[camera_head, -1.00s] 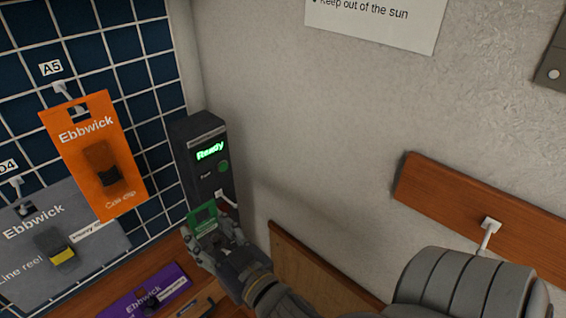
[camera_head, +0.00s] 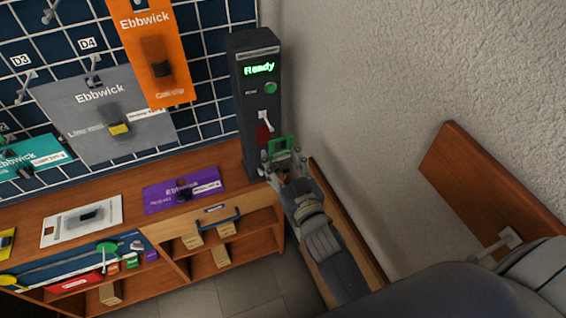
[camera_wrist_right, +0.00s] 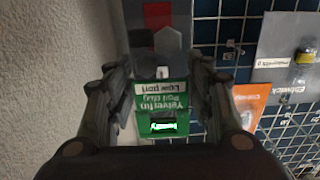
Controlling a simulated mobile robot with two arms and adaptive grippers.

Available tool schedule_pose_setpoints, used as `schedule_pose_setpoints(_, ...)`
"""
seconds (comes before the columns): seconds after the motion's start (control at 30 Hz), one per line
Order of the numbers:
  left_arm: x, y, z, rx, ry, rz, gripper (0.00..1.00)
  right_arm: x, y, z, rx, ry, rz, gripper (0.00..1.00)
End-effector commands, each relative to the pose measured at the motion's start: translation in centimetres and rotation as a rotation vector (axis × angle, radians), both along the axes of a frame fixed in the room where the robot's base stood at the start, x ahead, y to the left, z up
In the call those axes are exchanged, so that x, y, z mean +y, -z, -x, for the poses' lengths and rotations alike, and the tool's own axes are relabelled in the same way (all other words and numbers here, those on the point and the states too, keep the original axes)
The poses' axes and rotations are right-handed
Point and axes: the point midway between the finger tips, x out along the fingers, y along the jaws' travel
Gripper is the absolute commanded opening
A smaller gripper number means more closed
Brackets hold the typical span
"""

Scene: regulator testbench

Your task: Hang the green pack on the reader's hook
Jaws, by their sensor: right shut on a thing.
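The dark reader (camera_head: 252,105) stands upright by the wall corner, its display lit "Ready". Its white hook (camera_head: 265,121) sticks out below the green button, above a red patch. My right gripper (camera_head: 283,162) is shut on the green pack (camera_head: 280,146), held just below and right of the hook in the head view. In the right wrist view the pack (camera_wrist_right: 162,104) sits between the fingers of my right gripper (camera_wrist_right: 160,110), in front of the reader, with a glowing display in its opening. I cannot tell whether pack and hook touch. My left gripper is out of view.
An orange pack (camera_head: 155,50) and a grey pack (camera_head: 85,125) hang on the blue grid left of the reader. A purple pack (camera_head: 182,190) lies on the wooden bench (camera_head: 130,185). The wall is close on the right, with a wooden board (camera_head: 460,180).

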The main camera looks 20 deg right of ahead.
Motion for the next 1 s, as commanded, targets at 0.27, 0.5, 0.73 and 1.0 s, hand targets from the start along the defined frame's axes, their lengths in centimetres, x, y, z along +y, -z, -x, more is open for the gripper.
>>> schedule_pose_setpoints(0.27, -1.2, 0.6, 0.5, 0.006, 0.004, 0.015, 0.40, 0.1, 0.2, -1.7, -0.002, -0.001, 0.000, 0.25)
schedule_pose_setpoints(0.5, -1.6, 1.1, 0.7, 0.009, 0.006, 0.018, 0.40, 0.1, 0.3, -3.2, -0.002, -0.001, 0.001, 0.25)
schedule_pose_setpoints(0.73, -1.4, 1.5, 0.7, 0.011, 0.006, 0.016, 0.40, 0.2, 0.4, -4.5, -0.001, 0.000, 0.000, 0.25)
schedule_pose_setpoints(1.0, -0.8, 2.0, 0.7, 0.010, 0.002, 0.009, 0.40, 0.2, 0.5, -6.1, -0.001, -0.001, 0.001, 0.25)
